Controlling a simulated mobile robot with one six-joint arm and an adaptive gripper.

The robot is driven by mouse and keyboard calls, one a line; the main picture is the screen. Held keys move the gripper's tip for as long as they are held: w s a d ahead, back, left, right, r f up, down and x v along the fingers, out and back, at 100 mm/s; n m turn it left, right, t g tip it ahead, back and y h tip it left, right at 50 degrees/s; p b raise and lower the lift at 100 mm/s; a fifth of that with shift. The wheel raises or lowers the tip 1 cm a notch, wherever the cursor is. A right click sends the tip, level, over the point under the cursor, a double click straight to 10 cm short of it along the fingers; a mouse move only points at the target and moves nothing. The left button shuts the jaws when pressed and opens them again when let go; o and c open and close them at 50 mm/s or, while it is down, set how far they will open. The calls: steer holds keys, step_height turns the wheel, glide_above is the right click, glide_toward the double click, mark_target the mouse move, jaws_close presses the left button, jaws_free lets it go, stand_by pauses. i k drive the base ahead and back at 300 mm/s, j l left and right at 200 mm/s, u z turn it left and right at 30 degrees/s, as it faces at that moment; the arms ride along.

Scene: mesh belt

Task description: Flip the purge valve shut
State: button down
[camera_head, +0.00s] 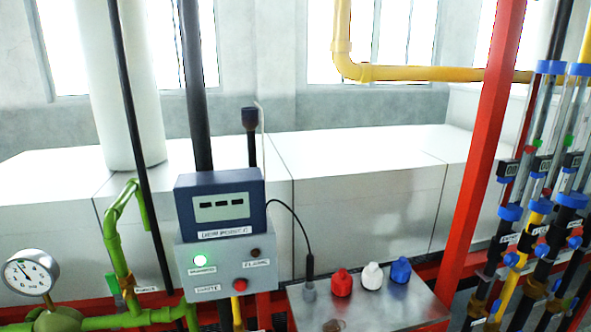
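A small white label (147,290) that seems to read "PURGE" is at the lower left, beside a bent green pipe (112,240). My gripper is not in view.
A dew point display (220,205) tops the control box. A round gauge (30,272) is at far left. A metal box (370,305) carries red, white and blue knobs. A red post (484,150) and several flow tubes stand right. A thin black pole (138,150) passes near the green pipe.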

mark_target(112, 279)
steer(key=u, duration=1.55)
steer(key=l+u, duration=0.1)
steer(key=l, duration=0.25)
